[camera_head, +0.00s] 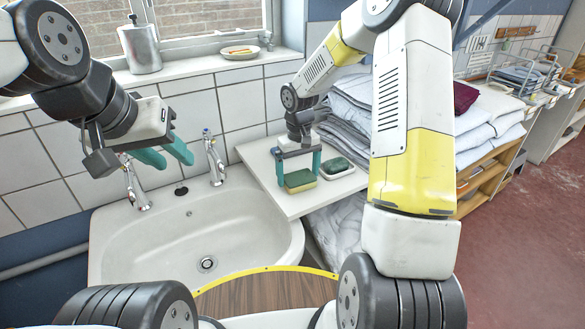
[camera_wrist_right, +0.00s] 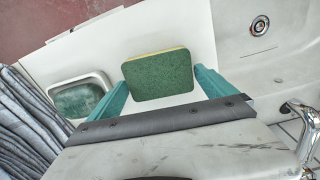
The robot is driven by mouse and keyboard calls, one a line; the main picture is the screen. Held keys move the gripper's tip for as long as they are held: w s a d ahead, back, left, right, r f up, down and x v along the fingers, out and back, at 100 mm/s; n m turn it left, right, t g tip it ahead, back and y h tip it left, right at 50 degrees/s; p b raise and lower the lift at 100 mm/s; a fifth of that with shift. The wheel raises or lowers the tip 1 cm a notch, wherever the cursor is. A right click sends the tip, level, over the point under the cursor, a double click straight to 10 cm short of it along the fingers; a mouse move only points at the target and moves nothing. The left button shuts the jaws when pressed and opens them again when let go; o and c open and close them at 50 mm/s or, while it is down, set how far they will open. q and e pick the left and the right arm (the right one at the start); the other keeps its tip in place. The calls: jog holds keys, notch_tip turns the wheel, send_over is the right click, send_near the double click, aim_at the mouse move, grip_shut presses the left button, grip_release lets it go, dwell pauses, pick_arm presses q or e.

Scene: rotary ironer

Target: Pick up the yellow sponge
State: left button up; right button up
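The yellow sponge (camera_head: 300,185) has a green scouring top and lies flat on the white board beside the sink. In the right wrist view the sponge (camera_wrist_right: 159,76) shows its green face with a thin yellow edge. My right gripper (camera_head: 298,174) points down over it, open, with one teal finger to each side. In the right wrist view a gap shows between the sponge and the finger on the right; the left finger is close to it. My left gripper (camera_head: 178,157) is up over the sink's left side, open and empty.
A white dish (camera_head: 325,175) with a dark green block (camera_head: 336,165) stands just right of the sponge. The white sink (camera_head: 170,232) with taps (camera_head: 214,160) is to the left. Folded grey linen (camera_head: 350,115) is stacked behind the board (camera_head: 262,160).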

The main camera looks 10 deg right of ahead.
aim_at(298, 177)
jog(key=c, duration=0.9)
jog(key=shift+r, duration=0.45)
jog(key=r, duration=0.3)
jog(key=shift+s, duration=0.25)
jog(key=s, duration=0.5)
jog(key=s+a, duration=0.1)
jog(key=s, duration=0.4)
jog(key=s+a+r, duration=0.1)
jog(key=s, duration=0.4)
jog(key=shift+s, duration=0.2)
